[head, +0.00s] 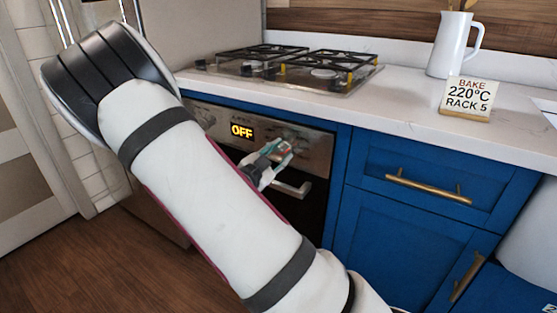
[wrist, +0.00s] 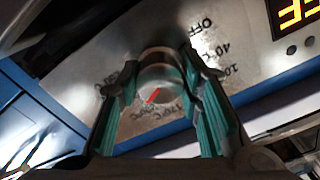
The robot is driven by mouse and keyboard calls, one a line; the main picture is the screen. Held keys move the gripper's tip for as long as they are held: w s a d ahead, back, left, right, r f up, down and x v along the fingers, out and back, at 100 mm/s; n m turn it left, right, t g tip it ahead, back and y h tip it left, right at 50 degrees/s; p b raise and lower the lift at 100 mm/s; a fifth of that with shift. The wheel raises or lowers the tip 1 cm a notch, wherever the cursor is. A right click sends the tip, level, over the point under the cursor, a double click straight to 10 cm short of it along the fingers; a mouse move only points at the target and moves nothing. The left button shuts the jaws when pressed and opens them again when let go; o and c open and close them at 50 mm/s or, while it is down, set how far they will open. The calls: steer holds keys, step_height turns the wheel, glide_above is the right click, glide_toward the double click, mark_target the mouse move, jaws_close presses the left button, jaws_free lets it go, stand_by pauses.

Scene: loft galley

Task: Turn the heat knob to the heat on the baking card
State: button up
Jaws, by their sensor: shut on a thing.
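The baking card (head: 467,98) stands on the counter at the right and reads "BAKE 220°C RACK 5". The oven's lit display (head: 241,131) reads "OFF"; part of it shows in the wrist view (wrist: 297,14). In the wrist view the round heat knob (wrist: 160,82) is silver with a red pointer line, on a steel panel printed with "OFF", "40°C" and other blurred heats. My gripper (head: 282,150) is at the oven panel, its teal-padded fingers shut on the knob from both sides. In the head view the gripper hides the knob.
The oven door handle (head: 291,189) is just below my gripper. A gas hob (head: 300,67) sits in the white counter above. Blue cabinets with a brass handle (head: 428,189) stand to the right. A white jug (head: 452,46) stands behind the card.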

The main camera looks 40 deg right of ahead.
steer(key=shift+a+f+m+b, duration=0.1)
steer(key=shift+f+m+b, duration=0.05)
steer(key=shift+m+b, duration=0.55)
steer(key=o, duration=1.2)
steer(key=v, duration=1.2)
steer(key=shift+w, duration=0.1)
